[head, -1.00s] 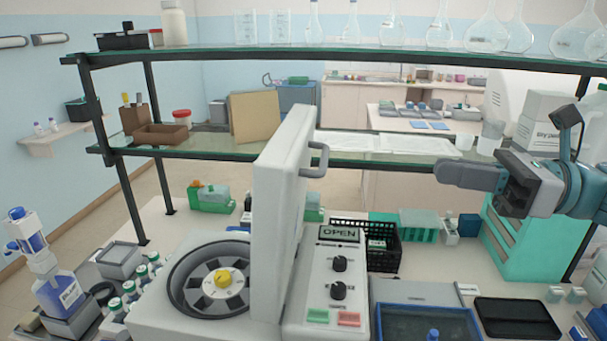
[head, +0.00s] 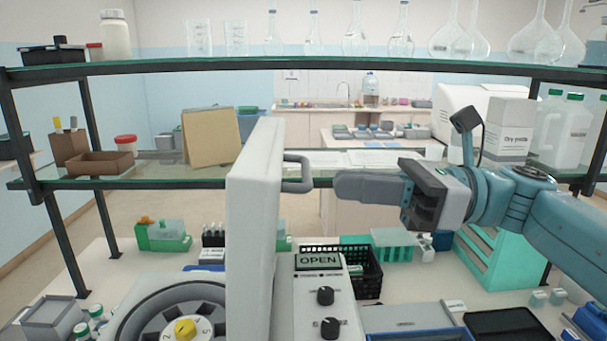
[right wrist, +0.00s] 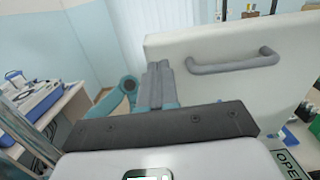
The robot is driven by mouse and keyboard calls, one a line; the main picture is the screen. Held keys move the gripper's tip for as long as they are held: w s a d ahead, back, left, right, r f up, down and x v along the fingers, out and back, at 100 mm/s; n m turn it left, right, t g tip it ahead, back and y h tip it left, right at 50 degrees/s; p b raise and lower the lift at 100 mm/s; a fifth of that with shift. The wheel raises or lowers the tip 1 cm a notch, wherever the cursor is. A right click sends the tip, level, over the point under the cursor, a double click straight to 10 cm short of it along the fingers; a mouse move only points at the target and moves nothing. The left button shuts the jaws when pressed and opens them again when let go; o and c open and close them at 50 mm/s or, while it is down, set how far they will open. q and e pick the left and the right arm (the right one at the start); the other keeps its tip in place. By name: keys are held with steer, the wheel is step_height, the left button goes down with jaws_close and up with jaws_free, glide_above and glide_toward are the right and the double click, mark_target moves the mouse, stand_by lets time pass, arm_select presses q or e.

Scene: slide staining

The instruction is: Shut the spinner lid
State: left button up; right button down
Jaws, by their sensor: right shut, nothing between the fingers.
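The spinner (head: 140,325) stands at the lower left of the head view, with its rotor and yellow knob (head: 185,329) uncovered. Its white lid (head: 250,215) stands upright, with a grey bar handle (head: 299,172) on its right face. A panel display (head: 318,261) reads OPEN. My right gripper (head: 340,186) is shut and empty, just right of the handle, with a small gap in the picture. In the right wrist view, the shut fingers (right wrist: 163,82) overlap the lid (right wrist: 290,80) left of its handle (right wrist: 235,64); contact is unclear. My left gripper is out of view.
A glass shelf (head: 375,172) runs behind the lid and right gripper, with an upper shelf (head: 330,65) of glassware above. A black basket (head: 368,282) and teal rack (head: 395,243) stand right of the spinner. A dark tray (head: 505,326) lies front right.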

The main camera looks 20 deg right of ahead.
mark_target(311, 182)
steer(key=p+x, duration=0.1)
steer(key=x, duration=0.4)
steer(key=shift+w+a, duration=0.15)
steer(key=shift+a, duration=0.2)
steer(key=shift+d, duration=0.1)
steer(key=shift+w+d, duration=0.1)
steer(key=shift+d, duration=0.05)
